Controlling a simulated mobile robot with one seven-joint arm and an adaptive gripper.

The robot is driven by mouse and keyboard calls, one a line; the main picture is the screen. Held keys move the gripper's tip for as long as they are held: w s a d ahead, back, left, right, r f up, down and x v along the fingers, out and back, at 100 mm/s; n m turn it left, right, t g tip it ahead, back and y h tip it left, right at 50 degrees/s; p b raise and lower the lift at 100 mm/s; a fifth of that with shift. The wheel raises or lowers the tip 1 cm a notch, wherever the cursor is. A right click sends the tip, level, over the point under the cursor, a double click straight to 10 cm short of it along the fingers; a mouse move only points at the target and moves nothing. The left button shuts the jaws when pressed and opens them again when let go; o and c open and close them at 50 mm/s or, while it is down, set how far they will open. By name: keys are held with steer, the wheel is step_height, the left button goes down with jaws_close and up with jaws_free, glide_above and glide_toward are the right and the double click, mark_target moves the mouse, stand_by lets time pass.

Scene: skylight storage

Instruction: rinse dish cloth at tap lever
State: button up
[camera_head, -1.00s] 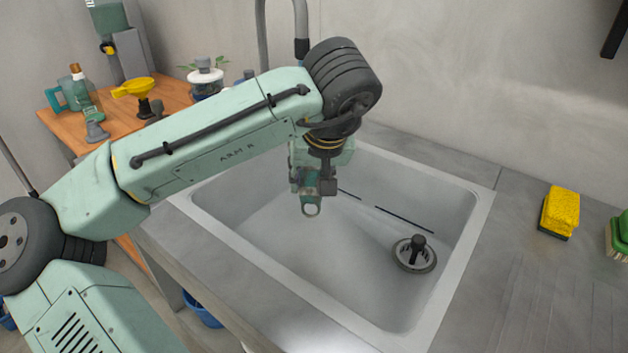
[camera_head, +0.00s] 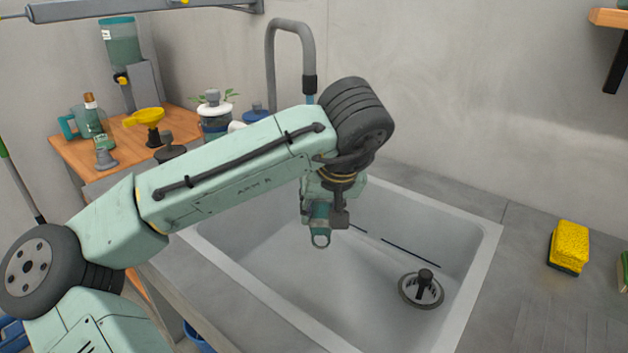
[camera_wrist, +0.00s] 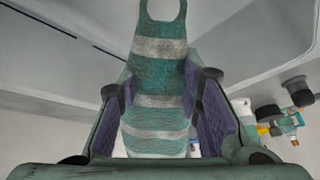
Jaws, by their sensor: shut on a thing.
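The dish cloth (camera_wrist: 158,70) is striped teal and pale grey, with a loop at one end. My gripper (camera_wrist: 162,90) is shut on it, with purple pads on both sides. In the head view, the cloth (camera_head: 320,216) hangs over the sink, its loop lowest, and my wrist hides part of it. The tap (camera_head: 271,60) is a grey gooseneck behind my arm. Its dark spout end is above and behind my wrist, with a short bluish streak below it. The tap's base and lever are hidden or cannot be made out.
The sink (camera_head: 478,262) has a drain strainer (camera_head: 421,290) with an upright dark plug at its right. A yellow sponge (camera_head: 569,247) lies on the right counter.

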stand_by(0.4)
steer(key=shift+s+a, duration=0.2)
steer(key=shift+a, duration=0.25)
steer(key=shift+w+d, duration=0.1)
steer(key=shift+d, duration=0.1)
steer(key=shift+w+d, duration=0.15)
steer(key=shift+d, duration=0.2)
steer(key=shift+a, duration=0.15)
steer(key=shift+s+a, duration=0.25)
steer(key=shift+a, duration=0.15)
steer(key=shift+d, duration=0.15)
steer(key=shift+w+d, duration=0.25)
steer(key=shift+d, duration=0.15)
steer(key=shift+a, duration=0.1)
stand_by(0.3)
